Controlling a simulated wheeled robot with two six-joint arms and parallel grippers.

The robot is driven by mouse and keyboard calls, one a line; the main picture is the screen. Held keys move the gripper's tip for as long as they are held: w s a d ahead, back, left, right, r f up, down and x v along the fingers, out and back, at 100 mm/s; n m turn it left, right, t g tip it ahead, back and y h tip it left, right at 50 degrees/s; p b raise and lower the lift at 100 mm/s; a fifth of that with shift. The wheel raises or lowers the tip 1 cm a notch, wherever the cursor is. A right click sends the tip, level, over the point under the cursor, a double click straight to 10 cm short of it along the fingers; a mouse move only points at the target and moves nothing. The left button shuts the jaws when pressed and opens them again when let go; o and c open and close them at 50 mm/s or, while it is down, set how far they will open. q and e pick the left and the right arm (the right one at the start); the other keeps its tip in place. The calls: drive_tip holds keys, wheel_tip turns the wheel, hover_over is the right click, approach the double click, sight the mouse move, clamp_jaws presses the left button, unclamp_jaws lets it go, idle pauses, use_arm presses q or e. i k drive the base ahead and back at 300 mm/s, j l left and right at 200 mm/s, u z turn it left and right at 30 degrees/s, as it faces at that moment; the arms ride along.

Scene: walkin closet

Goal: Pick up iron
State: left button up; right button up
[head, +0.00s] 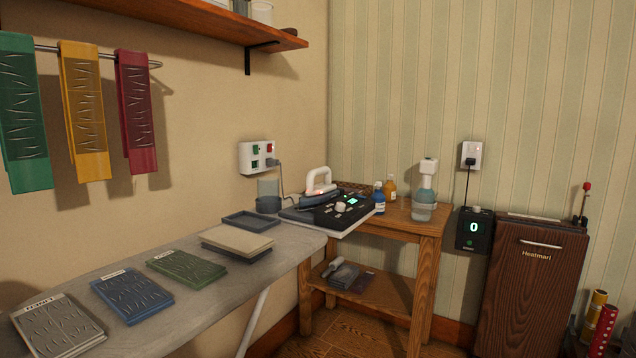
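The iron (320,187) has a white handle and a dark body, with a small orange-red light near the handle. It sits at the back end of the ironing board, on or beside a black control unit (343,208) with a lit display and a pale knob. I cannot tell exactly what it rests on. Neither of my grippers shows in the head view.
The ironing board (215,290) carries several folded cloths and a dark tray (249,221). A wooden side table (428,241) behind holds a spray bottle (424,195) and small bottles. A wooden cabinet (528,290) stands right.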

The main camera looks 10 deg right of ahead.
sight(315, 196)
drive_tip(key=i+l+u, duration=0.1)
drive_tip(key=l, duration=0.25)
drive_tip(key=i+l, duration=0.25)
drive_tip(key=i+l+u, duration=0.15)
drive_tip(key=l, duration=0.25)
drive_tip(key=i+l, duration=0.15)
drive_tip(key=l, duration=0.2)
drive_tip(key=i+l+u, duration=0.15)
drive_tip(key=l, duration=0.25)
